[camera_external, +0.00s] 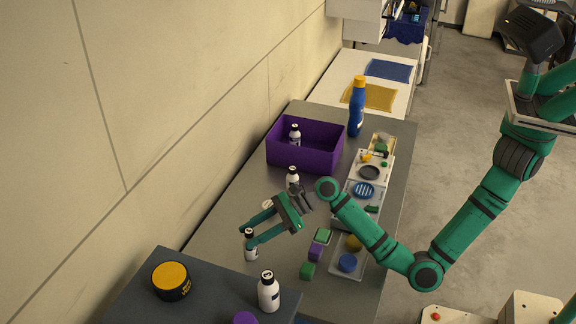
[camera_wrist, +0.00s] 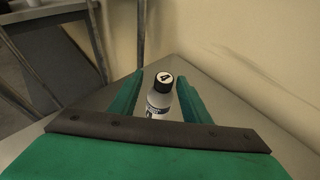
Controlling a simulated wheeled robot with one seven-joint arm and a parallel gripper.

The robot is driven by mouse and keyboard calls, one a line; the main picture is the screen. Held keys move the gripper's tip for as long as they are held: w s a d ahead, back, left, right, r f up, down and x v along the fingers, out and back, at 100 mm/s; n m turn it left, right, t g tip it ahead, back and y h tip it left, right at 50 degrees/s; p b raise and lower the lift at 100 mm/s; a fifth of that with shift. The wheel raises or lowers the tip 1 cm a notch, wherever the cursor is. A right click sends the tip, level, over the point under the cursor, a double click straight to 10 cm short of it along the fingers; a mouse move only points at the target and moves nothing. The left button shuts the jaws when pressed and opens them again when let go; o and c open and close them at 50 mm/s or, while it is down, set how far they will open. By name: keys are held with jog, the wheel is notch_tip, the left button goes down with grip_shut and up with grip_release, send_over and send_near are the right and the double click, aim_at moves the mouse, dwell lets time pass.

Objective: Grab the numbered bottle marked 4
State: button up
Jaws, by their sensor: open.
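The bottle marked 4 is white with a black cap and a white disc bearing a 4; it stands upright in the wrist view (camera_wrist: 158,104). My gripper (camera_wrist: 158,80) is open, with one green finger on each side of the bottle. No grip shows, and I cannot tell whether either finger touches it. In the external view, my gripper (camera_external: 246,236) is low over the grey bench, with its fingertips at a white bottle with a dark cap (camera_external: 251,253), which appears to be this same bottle. Its number is too small to read there.
Similar bottles stand behind my gripper (camera_external: 292,174), in the purple bin (camera_external: 318,158) and on the dark near table (camera_external: 268,295). A yellow-lidded tub (camera_external: 170,281) is on that table. Coloured blocks (camera_external: 316,252) and trays lie right of my gripper. A wall borders the left.

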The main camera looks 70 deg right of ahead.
jog(key=x, duration=0.5)
jog(key=shift+w+d+f, duration=0.1)
jog(key=shift+d, duration=0.1)
grip_shut()
